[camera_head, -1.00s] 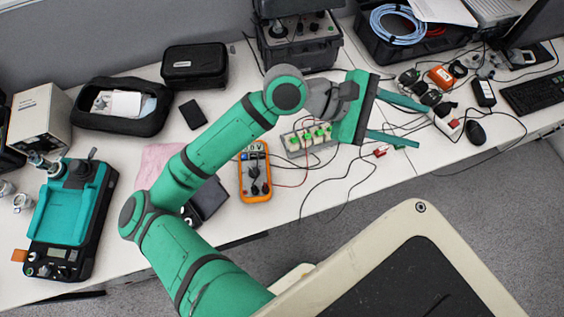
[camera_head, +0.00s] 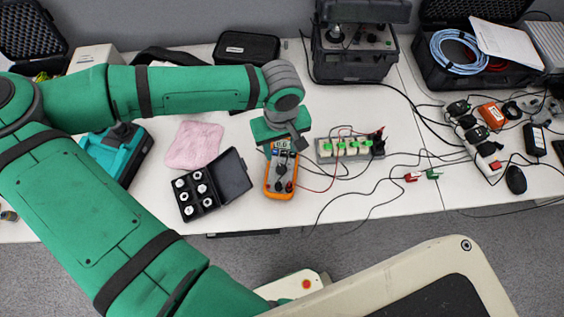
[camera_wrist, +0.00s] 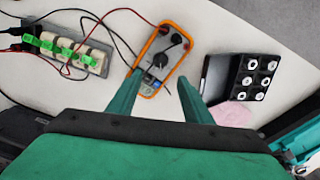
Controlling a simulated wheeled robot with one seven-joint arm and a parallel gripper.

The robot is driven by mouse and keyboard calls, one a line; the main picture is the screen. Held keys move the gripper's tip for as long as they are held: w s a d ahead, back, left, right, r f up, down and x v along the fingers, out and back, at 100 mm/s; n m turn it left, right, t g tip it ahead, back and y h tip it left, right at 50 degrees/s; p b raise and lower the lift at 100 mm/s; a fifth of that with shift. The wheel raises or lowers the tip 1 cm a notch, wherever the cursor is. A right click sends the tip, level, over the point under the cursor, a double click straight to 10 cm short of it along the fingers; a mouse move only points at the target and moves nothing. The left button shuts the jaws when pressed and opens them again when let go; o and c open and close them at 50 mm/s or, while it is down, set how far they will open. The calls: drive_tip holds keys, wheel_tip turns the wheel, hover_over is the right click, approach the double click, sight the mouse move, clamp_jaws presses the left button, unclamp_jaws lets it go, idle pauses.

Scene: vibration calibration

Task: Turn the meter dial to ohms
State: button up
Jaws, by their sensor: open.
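The meter (camera_head: 280,176) is an orange-edged handheld multimeter lying on the white table, with its display partly under my gripper in the head view. The meter also shows in the wrist view (camera_wrist: 146,87), where its dark round dial (camera_wrist: 160,60) faces up at the middle of its face. A red lead and a dark lead plug into its end. My gripper (camera_wrist: 158,85) is open and empty, with its two green fingers apart and pointing at the meter. In the head view my gripper (camera_head: 281,140) is above the meter's display end; its fingertips are hard to make out there.
A grey block with green-topped terminals (camera_head: 325,158) stands right of the meter, joined by wires. An open black case of small round parts (camera_head: 190,210) and a pink cloth (camera_head: 194,145) lie left. Loose cables cross the table to the right.

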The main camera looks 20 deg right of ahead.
sight(281, 166)
wheel_tip(281, 166, down, 11)
drive_tip(key=shift+w+r, duration=0.1)
drive_tip(key=shift+r, duration=0.1)
idle(0.3)
drive_tip(key=c, duration=1.1)
drive_tip(key=shift+o, duration=0.2)
